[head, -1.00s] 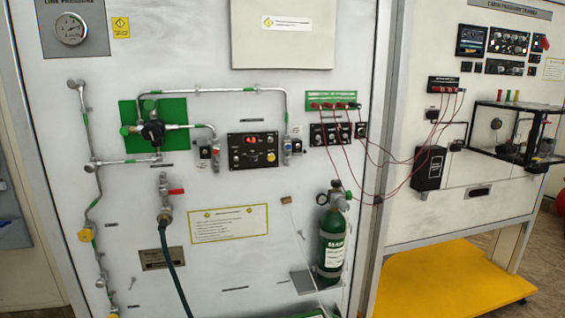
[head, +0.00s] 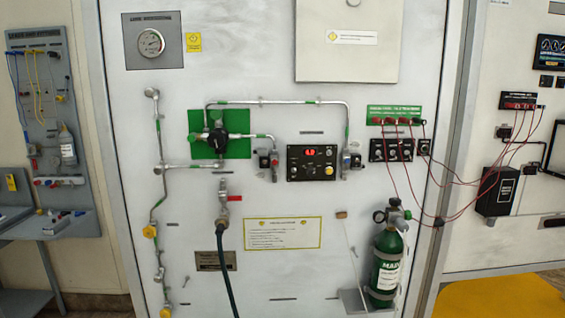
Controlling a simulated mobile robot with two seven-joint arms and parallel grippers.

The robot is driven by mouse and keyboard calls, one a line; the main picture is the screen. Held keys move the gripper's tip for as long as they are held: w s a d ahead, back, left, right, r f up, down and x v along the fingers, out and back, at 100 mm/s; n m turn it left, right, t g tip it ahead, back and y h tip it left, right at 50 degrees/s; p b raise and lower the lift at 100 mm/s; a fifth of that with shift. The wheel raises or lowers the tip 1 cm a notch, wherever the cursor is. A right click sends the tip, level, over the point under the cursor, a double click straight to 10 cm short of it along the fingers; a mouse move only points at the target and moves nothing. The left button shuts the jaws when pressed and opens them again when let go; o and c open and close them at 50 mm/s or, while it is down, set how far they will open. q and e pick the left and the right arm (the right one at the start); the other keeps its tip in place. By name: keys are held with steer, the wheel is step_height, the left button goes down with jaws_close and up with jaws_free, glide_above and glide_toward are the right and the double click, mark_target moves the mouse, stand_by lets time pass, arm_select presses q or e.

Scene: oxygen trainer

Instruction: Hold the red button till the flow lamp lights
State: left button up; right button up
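A black control panel (head: 312,175) is mounted on the white trainer board, right of centre. I cannot make out a clearly red button on this panel, nor tell which part is the flow lamp. Small valve units with reddish parts (head: 274,162) stand on either side of the panel. Neither of my grippers is in view.
A green gas cylinder (head: 386,262) stands on a small shelf at the lower right. Red cables (head: 460,212) loop to the neighbouring trainer. A dark hose (head: 226,265) hangs from a red-handled valve (head: 234,198). Another trainer (head: 45,110) stands at left.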

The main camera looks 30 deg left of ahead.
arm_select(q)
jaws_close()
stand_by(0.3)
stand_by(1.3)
